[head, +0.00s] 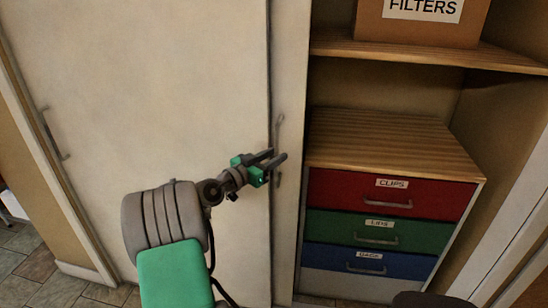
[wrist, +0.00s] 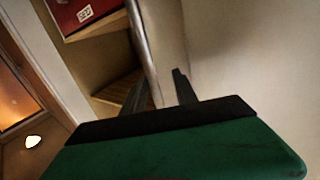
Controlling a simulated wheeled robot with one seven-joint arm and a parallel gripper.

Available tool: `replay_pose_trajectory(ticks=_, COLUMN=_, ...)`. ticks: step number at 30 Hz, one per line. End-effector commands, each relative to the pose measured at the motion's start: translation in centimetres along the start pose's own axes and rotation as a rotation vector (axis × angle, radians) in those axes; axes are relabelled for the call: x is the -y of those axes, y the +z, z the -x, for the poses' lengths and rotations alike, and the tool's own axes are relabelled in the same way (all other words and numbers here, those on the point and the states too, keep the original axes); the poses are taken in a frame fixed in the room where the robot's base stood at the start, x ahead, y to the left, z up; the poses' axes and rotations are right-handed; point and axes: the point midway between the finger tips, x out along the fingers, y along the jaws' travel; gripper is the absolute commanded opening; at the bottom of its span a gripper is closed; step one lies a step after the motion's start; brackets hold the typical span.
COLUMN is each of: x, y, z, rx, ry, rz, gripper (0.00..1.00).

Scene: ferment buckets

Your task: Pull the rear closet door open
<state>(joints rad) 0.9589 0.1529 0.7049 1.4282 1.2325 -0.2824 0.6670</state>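A large pale closet door (head: 150,90) fills the left of the head view, with a grey bar handle (head: 53,135) near its left edge. A narrow pale door panel (head: 291,60) stands at its right edge and carries a second vertical grey handle (head: 279,130). My gripper (head: 276,160) is at this second handle, its two dark fingers apart. In the wrist view, my fingers (wrist: 159,88) stand open, and a grey upright strip (wrist: 147,45) runs down between them. Whether the fingers touch it, I cannot tell.
Right of the panel, an open closet bay holds a drawer unit with a red CLIPS drawer (head: 385,193), a green drawer (head: 380,231) and a blue drawer (head: 365,262). A cardboard FILTERS box (head: 420,25) sits on the shelf (head: 430,50) above. Tiled floor (head: 50,285) shows at lower left.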

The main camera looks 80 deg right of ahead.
Motion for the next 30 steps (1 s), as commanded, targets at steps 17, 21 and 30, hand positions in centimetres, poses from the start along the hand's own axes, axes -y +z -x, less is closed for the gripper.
replay_pose_trajectory(ticks=17, x=0.1, y=0.2, z=6.5, rx=0.001, ry=-0.003, rz=0.001, gripper=0.34)
replay_pose_trajectory(ticks=21, x=0.1, y=0.1, z=7.8, rx=0.001, ry=0.0, rz=0.001, gripper=0.34)
replay_pose_trajectory(ticks=30, x=0.0, y=0.1, z=7.8, rx=0.001, ry=0.002, rz=0.001, gripper=0.34)
